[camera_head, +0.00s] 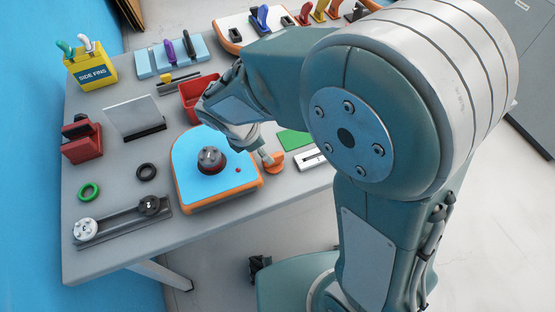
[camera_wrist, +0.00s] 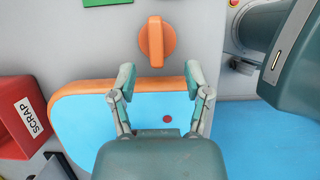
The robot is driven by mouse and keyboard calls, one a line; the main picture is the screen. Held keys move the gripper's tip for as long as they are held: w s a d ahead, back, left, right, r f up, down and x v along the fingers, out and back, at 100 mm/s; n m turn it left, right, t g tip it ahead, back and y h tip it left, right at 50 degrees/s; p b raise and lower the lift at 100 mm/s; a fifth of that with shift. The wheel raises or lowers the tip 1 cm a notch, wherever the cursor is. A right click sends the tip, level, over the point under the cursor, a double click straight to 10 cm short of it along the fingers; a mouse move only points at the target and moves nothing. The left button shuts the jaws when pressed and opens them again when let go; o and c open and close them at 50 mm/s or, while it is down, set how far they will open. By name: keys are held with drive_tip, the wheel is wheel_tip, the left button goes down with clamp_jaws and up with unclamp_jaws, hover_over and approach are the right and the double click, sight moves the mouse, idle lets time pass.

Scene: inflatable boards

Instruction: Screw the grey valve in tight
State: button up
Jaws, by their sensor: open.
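A grey round valve (camera_head: 210,155) sits in a dark fitting with a reddish base on the blue board with an orange rim (camera_head: 188,190). I cannot tell how tightly it sits. The valve is not visible in the wrist view, which shows part of the board (camera_wrist: 75,120) and its small red dot. My gripper (camera_wrist: 157,75) is open and empty, its fingers spread over the board's rim, pointing at an orange knob (camera_wrist: 156,42) on the table. In the head view my gripper (camera_head: 266,157) is low, right of the valve and close to the knob (camera_head: 275,163).
A rack (camera_head: 122,222) at the front left holds a light grey knob and a black knob. A green ring (camera_head: 89,191) and a black ring (camera_head: 146,171) lie nearby. A red scrap bin (camera_wrist: 20,115) stands behind the board. Tool stands line the back.

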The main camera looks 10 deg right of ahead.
sight(272, 156)
wheel_tip(272, 156, down, 2)
drive_tip(key=shift+w, duration=0.15)
drive_tip(key=shift+f, duration=0.3)
drive_tip(key=d+f, duration=0.1)
drive_tip(key=w+d+f, duration=0.1)
drive_tip(key=f, duration=0.1)
drive_tip(key=shift+d, duration=0.4)
drive_tip(key=shift+d+f, duration=0.2)
drive_tip(key=shift+f, duration=0.35)
drive_tip(key=shift+a, duration=0.35)
drive_tip(key=c, duration=0.4)
clamp_jaws()
